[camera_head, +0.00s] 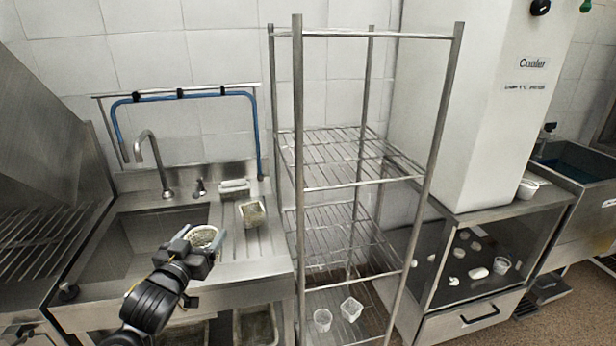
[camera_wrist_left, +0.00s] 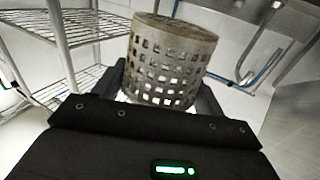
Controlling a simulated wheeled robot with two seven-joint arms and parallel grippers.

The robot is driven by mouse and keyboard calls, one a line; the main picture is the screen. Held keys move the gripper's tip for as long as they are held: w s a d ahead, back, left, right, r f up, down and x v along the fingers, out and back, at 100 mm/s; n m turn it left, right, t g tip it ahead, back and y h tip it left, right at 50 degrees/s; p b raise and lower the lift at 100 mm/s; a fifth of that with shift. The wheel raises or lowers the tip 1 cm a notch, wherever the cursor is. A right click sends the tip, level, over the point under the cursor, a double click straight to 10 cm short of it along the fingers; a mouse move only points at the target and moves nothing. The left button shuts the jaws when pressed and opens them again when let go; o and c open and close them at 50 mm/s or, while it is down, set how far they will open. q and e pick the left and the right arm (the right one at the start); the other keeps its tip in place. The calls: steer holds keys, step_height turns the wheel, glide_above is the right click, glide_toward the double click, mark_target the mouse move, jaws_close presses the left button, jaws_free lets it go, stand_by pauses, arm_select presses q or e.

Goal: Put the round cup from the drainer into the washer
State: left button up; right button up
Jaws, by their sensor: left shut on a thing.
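My left gripper (camera_head: 192,256) is shut on a round perforated cup (camera_head: 204,237), held above the front of the sink counter. In the left wrist view the cup (camera_wrist_left: 168,62) is pale with rows of square holes, and it sits between the two fingers of the gripper (camera_wrist_left: 166,92). A square basket (camera_head: 252,213) rests on the ribbed drainer (camera_head: 262,243) to the right of the sink. My right gripper does not show. I cannot tell which thing is the washer; a metal hood-like unit with a slatted rack (camera_head: 40,225) stands at the left.
The sink basin (camera_head: 140,240) with a faucet (camera_head: 158,165) lies left of the drainer. A tall wire shelf (camera_head: 350,180) stands right of it, with two small clear containers (camera_head: 350,308) low down. A glass-topped cabinet (camera_head: 470,270) is farther right.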

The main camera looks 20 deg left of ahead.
arm_select(q)
steer(key=shift+r, duration=0.1)
steer(key=shift+d, duration=0.2)
steer(key=d+f+m+h, duration=0.1)
steer(key=d+f+h, duration=0.1)
steer(key=d, duration=0.9)
steer(key=w+d+f+m+h, duration=0.1)
steer(key=d+m+h, duration=0.1)
steer(key=d, duration=0.9)
steer(key=shift+d+f+t+h, duration=0.3)
steer(key=shift+d+f, duration=0.05)
